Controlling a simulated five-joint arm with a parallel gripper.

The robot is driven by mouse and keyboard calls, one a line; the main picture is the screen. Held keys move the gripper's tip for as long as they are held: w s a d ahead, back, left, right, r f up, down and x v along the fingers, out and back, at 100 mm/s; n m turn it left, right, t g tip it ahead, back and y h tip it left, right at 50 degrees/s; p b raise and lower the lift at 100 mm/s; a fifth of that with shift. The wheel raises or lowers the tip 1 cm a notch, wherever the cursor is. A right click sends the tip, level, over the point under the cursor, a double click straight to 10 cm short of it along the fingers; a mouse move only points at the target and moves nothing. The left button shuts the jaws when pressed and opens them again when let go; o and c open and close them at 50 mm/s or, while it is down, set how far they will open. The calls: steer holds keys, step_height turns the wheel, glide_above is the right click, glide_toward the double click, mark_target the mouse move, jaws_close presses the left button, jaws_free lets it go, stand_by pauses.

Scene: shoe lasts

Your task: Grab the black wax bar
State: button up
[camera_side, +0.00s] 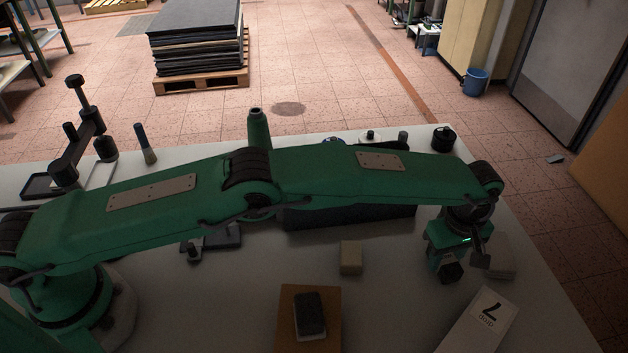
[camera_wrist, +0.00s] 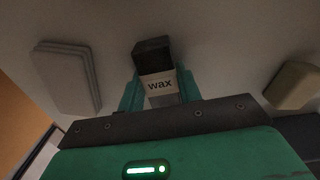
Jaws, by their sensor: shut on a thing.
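The black wax bar (camera_wrist: 152,56) shows in the wrist view with a white band reading "wax" across it. My gripper (camera_wrist: 158,88) is shut on it, with a green finger on each side of the labelled part. The bar's dark end sticks out past the fingertips. In the side view my gripper (camera_side: 447,258) points down over the right part of the table, and the bar's dark end (camera_side: 452,273) shows below it. I cannot tell whether the bar touches the table.
A pale grey block (camera_side: 499,262) lies close to the right of my gripper. A beige block (camera_side: 351,257) sits to the left. A brown board (camera_side: 290,335) bearing a black-topped block (camera_side: 310,314) and a white card (camera_side: 482,322) lie nearer the camera. Bare table lies between them.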

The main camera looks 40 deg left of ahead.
mark_target(447, 258)
steer(key=shift+r, duration=0.15)
steer(key=shift+r, duration=2)
steer(key=s+d+r, duration=0.3)
steer(key=s+r, duration=0.3)
steer(key=s, duration=0.5)
steer(key=shift+d+r, duration=0.15)
steer(key=shift+r, duration=0.25)
steer(key=shift+s, duration=0.1)
steer(key=shift+r, duration=0.1)
